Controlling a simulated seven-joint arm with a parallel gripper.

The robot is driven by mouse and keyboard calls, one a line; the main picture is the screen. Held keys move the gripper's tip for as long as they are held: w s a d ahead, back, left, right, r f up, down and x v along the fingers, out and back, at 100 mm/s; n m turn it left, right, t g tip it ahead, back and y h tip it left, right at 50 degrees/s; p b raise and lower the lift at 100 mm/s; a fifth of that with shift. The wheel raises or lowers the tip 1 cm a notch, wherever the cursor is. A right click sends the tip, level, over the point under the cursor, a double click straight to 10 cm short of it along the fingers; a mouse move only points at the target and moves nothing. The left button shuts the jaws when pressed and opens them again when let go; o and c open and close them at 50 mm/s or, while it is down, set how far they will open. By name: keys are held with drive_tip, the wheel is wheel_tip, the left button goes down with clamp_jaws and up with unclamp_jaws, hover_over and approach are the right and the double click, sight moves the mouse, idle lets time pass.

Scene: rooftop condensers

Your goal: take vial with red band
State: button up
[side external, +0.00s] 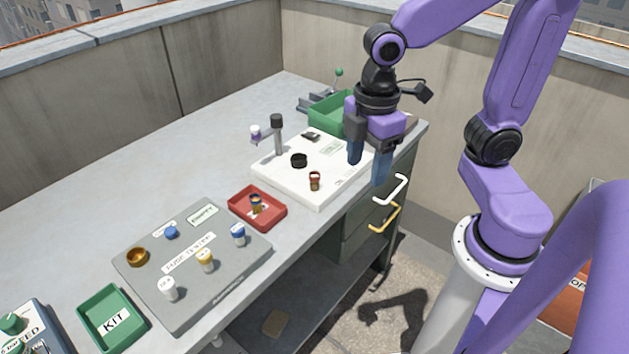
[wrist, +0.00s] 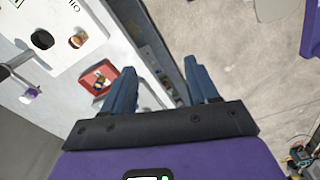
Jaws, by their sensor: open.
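A small brown vial (side external: 315,181) with a pale and reddish band stands on the white board (side external: 283,178). It also shows in the wrist view (wrist: 77,39), near the top left. Another small vial (side external: 255,204), brown with some blue and orange, is in the red tray (side external: 273,217); it shows in the wrist view too (wrist: 101,83). The bands are too small to tell for certain which is red. My gripper (side external: 369,170) is open and empty, pointing down above the bench's front edge, to the right of the board vial. Both fingers show in the wrist view (wrist: 160,68).
A black round holder (side external: 299,160) and a dark-topped post (side external: 277,135) stand on the white board. A green bin (side external: 326,113) is behind. Left are a grey fuse tester panel (side external: 150,262) with several caps and a green kit tray (side external: 112,321). Drawer handles (side external: 390,190) project from the bench front.

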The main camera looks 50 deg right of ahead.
drive_tip(key=w+d+n, duration=0.2)
drive_tip(key=w+d, duration=0.1)
drive_tip(key=w, duration=0.8)
drive_tip(key=n, duration=0.2)
approach(315, 173)
wheel_tip(315, 173, down, 10)
drive_tip(key=shift+w+a+r, duration=0.1)
drive_tip(key=shift+w+r, duration=0.05)
drive_tip(key=shift+w, duration=0.05)
clamp_jaws()
